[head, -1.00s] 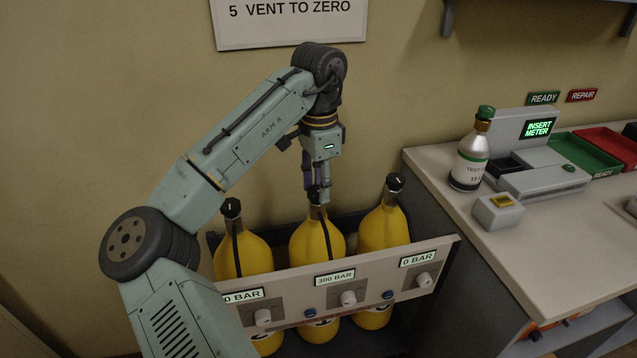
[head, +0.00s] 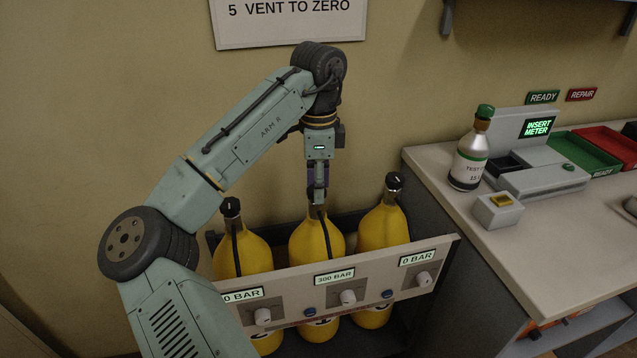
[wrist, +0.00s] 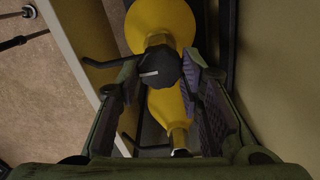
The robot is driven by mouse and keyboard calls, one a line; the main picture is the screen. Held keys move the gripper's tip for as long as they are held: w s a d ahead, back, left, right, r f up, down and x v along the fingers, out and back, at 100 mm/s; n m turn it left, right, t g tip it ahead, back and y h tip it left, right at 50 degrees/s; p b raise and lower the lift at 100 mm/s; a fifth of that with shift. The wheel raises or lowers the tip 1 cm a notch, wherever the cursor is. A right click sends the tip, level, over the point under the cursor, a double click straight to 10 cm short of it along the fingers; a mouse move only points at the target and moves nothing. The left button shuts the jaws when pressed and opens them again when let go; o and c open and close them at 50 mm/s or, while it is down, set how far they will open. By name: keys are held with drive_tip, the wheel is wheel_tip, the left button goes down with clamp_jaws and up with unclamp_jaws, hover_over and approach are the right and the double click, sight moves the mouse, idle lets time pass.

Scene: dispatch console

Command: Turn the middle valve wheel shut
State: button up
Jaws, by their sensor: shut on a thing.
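Three yellow cylinders stand in a rack, each with a black valve wheel on top. My gripper (head: 317,196) points straight down over the middle cylinder (head: 317,240) and is shut on its valve wheel, which the fingers hide in the head view. In the wrist view the black middle valve wheel (wrist: 159,68), with a pale line on its top, sits between the two fingers. The left valve wheel (head: 231,206) and the right valve wheel (head: 393,181) stand free. The label in front of the middle cylinder reads 300 BAR (head: 334,277).
The rack's front panel (head: 385,283) carries white knobs and blue buttons; the outer labels read 0 BAR. A counter (head: 530,258) at right bears a bottle (head: 470,152), a meter station (head: 540,165) and green and red trays. The wall is close behind the cylinders.

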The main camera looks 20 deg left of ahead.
drive_tip(key=o, duration=1.2)
drive_tip(key=shift+c, duration=0.2)
wheel_tip(320, 180, up, 12)
drive_tip(key=shift+f, duration=0.1)
